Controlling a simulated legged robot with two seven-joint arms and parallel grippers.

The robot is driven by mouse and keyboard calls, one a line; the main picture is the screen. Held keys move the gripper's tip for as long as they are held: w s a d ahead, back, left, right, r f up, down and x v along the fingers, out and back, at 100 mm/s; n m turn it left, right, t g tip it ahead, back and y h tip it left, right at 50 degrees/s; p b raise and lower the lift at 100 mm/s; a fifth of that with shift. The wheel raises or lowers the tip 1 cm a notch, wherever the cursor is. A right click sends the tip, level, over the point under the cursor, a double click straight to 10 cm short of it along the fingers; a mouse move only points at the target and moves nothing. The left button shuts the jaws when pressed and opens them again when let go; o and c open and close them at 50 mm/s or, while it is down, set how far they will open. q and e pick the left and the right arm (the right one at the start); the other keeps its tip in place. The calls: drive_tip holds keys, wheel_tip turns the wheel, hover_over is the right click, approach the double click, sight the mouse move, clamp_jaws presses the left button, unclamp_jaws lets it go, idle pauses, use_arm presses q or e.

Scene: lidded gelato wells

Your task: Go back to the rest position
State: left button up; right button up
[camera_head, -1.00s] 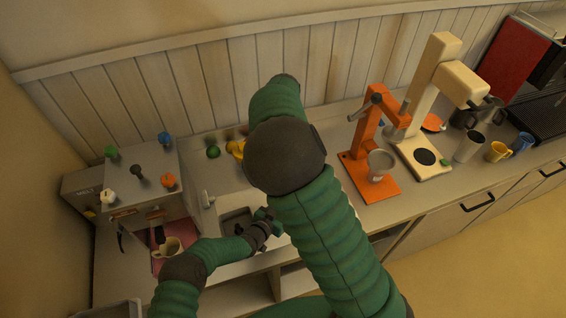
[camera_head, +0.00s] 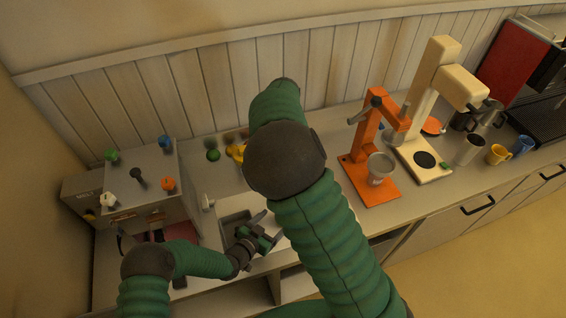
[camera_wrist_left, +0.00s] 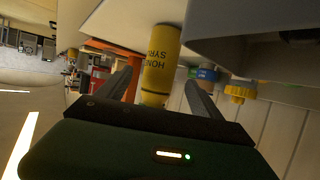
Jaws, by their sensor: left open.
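My left gripper (camera_head: 268,226) is open and appears empty over the counter near the grey sink-like basin (camera_head: 232,218). In the left wrist view a yellow bottle labelled honey syrup (camera_wrist_left: 160,70) shows between the spread fingers, apparently beyond them. My right arm crosses the middle of the head view, and its gripper is not visible. At the left stands a grey box (camera_head: 135,185) with green (camera_head: 112,155), blue (camera_head: 165,142), black (camera_head: 138,174), white (camera_head: 109,200) and orange (camera_head: 168,184) knobs on top.
An orange stand (camera_head: 367,180) with a metal cup (camera_head: 379,167) and a cream machine (camera_head: 430,120) stand right of my right arm. A yellow mug (camera_head: 497,154) and blue cup (camera_head: 522,143) are farther right. A panelled wall (camera_head: 200,90) backs the counter.

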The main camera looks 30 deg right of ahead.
use_arm(q)
drive_tip(key=v, duration=0.3)
drive_tip(key=shift+s+a+r, duration=0.1)
drive_tip(key=shift+s+a, duration=0.05)
drive_tip(key=shift+a, duration=0.2)
drive_tip(key=shift+d, duration=0.15)
